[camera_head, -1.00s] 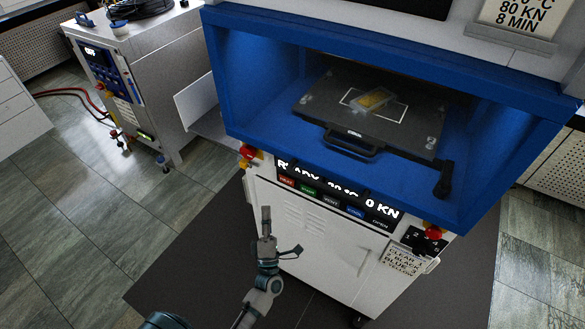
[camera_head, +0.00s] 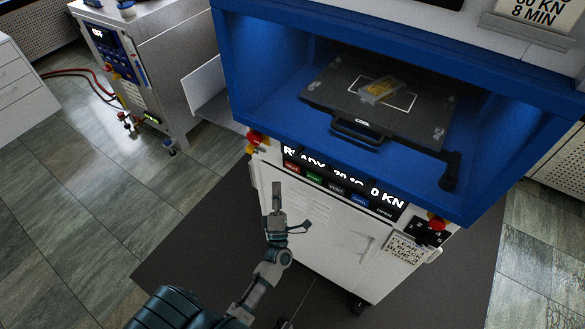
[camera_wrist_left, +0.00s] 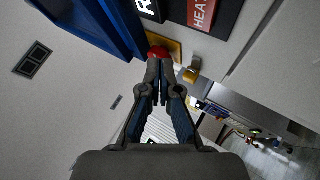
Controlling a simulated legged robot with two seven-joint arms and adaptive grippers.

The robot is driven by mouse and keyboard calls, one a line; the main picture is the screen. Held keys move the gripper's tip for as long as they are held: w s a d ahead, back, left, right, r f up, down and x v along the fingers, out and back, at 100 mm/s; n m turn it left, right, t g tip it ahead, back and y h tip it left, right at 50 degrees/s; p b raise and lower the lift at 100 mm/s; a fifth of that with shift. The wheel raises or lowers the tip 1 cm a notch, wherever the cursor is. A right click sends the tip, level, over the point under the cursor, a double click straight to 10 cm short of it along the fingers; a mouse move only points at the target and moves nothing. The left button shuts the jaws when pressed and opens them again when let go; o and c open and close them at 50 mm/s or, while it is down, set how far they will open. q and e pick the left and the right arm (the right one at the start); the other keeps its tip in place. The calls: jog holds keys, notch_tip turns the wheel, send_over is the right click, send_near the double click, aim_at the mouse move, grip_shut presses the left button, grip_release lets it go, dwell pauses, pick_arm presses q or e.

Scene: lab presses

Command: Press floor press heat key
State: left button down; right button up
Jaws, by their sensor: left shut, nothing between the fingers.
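The floor press (camera_head: 330,240) is a white cabinet with a blue open chamber above it. Its dark control strip shows READY in white letters, with a row of coloured keys below. The red heat key (camera_head: 291,167) is at the left end of that row; in the left wrist view the red HEAT key (camera_wrist_left: 203,14) is at the top, right of centre. My left gripper (camera_head: 277,188) is shut and empty, pointing up, below and slightly left of the heat key. In the left wrist view its fingertips (camera_wrist_left: 160,66) are together, apart from the key. My right gripper is not in view.
A red stop button on a yellow plate (camera_head: 256,140) sits left of the control strip. A tray (camera_head: 340,104) with a handle lies in the blue chamber. A second machine (camera_head: 135,60) stands at the left. The floor at lower left is clear.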

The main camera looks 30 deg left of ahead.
aim_at(293, 167)
pick_arm(q)
jog(key=shift+w+d+b, duration=0.15)
jog(key=shift+w+b, duration=0.25)
jog(key=shift+w, duration=1.05)
jog(key=shift+w+d+b, duration=0.1)
jog(key=shift+w+b, duration=0.25)
jog(key=shift+w, duration=1.05)
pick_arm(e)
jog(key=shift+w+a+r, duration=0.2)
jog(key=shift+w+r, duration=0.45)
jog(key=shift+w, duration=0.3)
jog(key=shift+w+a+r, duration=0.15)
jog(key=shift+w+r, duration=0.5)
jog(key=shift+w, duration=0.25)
pick_arm(q)
jog(key=shift+w, duration=0.35)
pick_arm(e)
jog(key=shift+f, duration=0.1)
pick_arm(q)
jog(key=shift+r, duration=0.1)
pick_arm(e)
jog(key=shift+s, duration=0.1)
